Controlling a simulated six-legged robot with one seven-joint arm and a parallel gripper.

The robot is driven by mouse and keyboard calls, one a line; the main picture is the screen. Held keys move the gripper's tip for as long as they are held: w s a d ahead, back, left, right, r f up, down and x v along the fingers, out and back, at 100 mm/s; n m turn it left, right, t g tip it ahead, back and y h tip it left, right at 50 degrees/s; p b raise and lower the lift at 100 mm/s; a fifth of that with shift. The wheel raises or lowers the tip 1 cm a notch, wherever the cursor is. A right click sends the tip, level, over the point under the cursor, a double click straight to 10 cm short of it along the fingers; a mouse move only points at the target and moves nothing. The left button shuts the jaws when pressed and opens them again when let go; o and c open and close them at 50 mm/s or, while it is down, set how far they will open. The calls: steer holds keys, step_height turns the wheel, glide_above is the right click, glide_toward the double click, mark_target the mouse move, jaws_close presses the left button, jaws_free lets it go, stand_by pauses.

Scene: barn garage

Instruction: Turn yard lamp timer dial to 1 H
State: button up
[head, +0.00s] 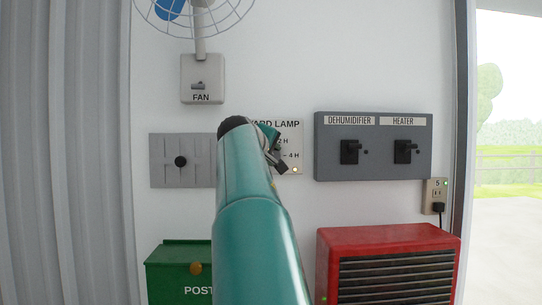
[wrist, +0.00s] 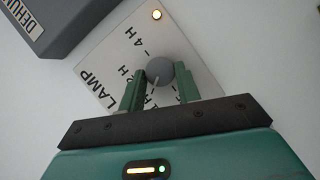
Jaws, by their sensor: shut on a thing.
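The yard lamp timer plate (head: 292,135) is on the white wall, partly hidden behind my arm in the head view. In the wrist view the plate (wrist: 104,62) appears rotated, with LAMP and hour marks printed on it. The round grey dial (wrist: 160,68) is between the two green fingers of my gripper (wrist: 159,76), which is shut on it. A pale pointer line on the dial points down in the wrist view, towards the partly hidden lowest label, seemingly 1 H. I cannot tell whether it lines up exactly. My gripper (head: 274,148) also shows at the plate in the head view.
An amber light (head: 295,170) glows on the plate. Right of it is a grey dehumidifier and heater switch box (head: 374,170). A fan switch (head: 201,92) is above left, a grey slider panel (head: 166,172) left. A green post box (head: 172,270) and red heater (head: 385,240) stand below.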

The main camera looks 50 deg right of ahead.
steer(key=shift+f, duration=0.15)
steer(key=o, duration=1)
steer(key=shift+s, duration=0.1)
steer(key=v, duration=1.3)
steer(key=shift+a, duration=0.35)
